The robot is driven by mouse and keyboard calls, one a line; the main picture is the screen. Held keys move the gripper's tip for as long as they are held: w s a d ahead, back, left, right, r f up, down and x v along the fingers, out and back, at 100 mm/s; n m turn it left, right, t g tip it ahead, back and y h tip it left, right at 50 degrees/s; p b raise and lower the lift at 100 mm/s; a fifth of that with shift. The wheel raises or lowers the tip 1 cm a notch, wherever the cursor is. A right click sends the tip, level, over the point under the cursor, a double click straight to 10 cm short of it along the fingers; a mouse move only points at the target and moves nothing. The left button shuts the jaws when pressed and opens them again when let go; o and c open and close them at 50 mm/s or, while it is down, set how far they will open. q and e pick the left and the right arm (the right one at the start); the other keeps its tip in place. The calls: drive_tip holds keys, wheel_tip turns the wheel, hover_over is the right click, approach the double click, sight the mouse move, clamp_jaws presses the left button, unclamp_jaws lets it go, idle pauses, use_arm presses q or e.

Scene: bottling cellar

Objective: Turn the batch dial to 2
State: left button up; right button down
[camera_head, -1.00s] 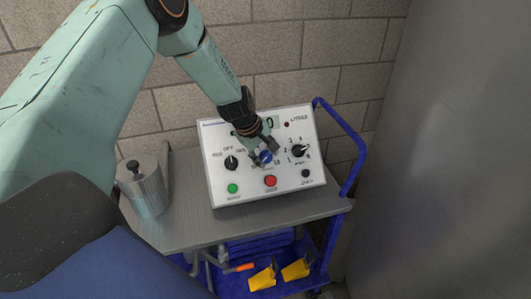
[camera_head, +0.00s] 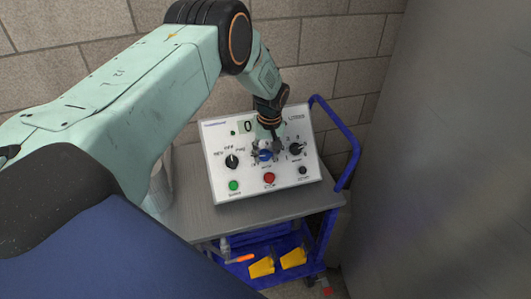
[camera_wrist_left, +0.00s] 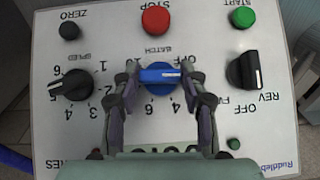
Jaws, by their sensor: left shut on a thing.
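Numbers and OFF ring the dial, partly covered by the fingers; I cannot tell surely which mark the line points to. My left gripper (camera_head: 266,148), also in the wrist view (camera_wrist_left: 161,82), is shut on the dial, one finger each side. My right gripper is not in view.
A black REV/OFF/FWD knob (camera_head: 232,161) and a black speed knob (camera_head: 296,149) flank the dial. Green (camera_head: 234,186) and red (camera_head: 269,178) buttons lie below. The panel stands on a cart (camera_head: 195,222) with a blue handle (camera_head: 335,130). A metal canister (camera_head: 160,188) is partly hidden.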

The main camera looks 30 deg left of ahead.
use_arm(q)
drive_tip(key=shift+w+d+m+g+y+b, duration=0.1)
drive_tip(key=shift+m+g+y+b, duration=0.45)
drive_tip(key=shift+m+b, duration=0.35)
drive_tip(key=o, duration=1.1)
drive_tip(key=shift+o, duration=0.2)
drive_tip(key=v, duration=1.2)
